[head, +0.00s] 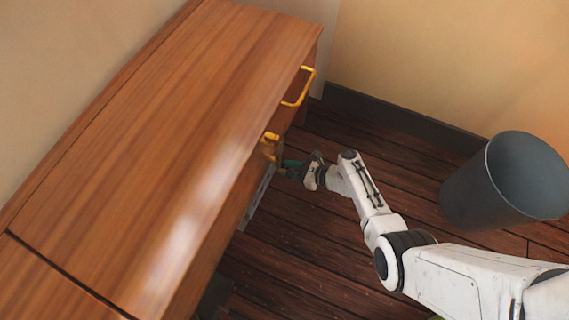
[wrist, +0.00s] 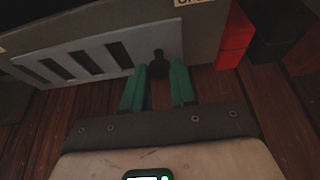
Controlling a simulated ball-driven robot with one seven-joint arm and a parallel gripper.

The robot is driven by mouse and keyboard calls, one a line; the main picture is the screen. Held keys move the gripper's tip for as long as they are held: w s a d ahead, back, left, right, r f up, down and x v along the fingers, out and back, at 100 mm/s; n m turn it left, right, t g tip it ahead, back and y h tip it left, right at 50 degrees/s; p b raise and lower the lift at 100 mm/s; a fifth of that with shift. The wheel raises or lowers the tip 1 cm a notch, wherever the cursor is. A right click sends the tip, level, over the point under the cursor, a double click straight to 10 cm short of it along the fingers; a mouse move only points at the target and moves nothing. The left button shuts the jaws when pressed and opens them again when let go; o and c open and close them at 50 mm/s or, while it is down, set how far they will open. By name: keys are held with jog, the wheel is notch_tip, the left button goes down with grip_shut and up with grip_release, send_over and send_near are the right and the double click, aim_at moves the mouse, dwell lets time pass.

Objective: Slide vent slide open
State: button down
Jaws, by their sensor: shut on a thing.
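The vent slide (wrist: 115,52) is a light grey plate with several dark slots, low on the front of the wooden cabinet. It shows as a thin grey strip in the head view (head: 259,198), seen edge-on from above. A small black knob (wrist: 158,62) stands out near the slide's right end in the wrist view. My gripper (wrist: 160,75) has teal fingers, one on each side of the knob, and is shut on it. In the head view my gripper (head: 290,165) is against the cabinet front, and the knob is hidden there.
The wooden cabinet (head: 170,120) fills the left side, with yellow handles (head: 300,87) on its front above the floor. A grey bin (head: 500,185) stands at the right. Red (wrist: 234,35) and black blocks sit right of the vent.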

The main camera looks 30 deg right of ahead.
jog(key=c, duration=0.9)
grip_release()
jog(key=shift+w+d, duration=0.15)
jog(key=shift+d, duration=0.15)
jog(key=p+v, duration=0.5)
jog(key=v, duration=0.5)
jog(key=shift+s+d, duration=0.15)
jog(key=shift+s, duration=0.25)
